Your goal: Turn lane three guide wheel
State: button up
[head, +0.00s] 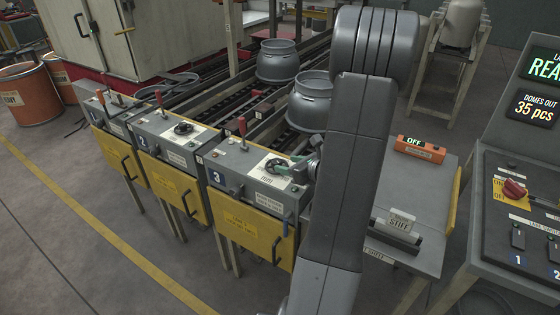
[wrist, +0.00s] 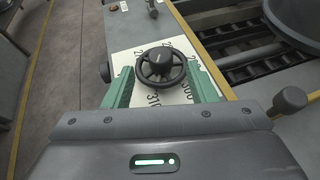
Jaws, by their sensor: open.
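The lane three guide wheel (head: 276,166) is a small black handwheel with a hub and spokes. It sits on top of the grey box marked 3 (head: 232,178). In the wrist view the wheel (wrist: 160,66) lies over a white dial plate (wrist: 180,97) with printed numbers, partly hidden by the wheel and fingers. My gripper (wrist: 160,72) is open, its two green fingers on either side of the wheel. I cannot tell whether they touch the rim. In the head view my gripper (head: 296,169) is at the wheel's right, partly hidden by my arm.
Boxes for lane 2 (head: 172,145) and lane 1 (head: 108,112) are at left, with yellow fronts. Grey domes (head: 278,62) sit on the conveyors behind.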

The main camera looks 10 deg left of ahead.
aim_at(278, 162)
jog(key=x, duration=0.4)
jog(key=shift+w+a, duration=0.3)
jog(key=c, duration=1)
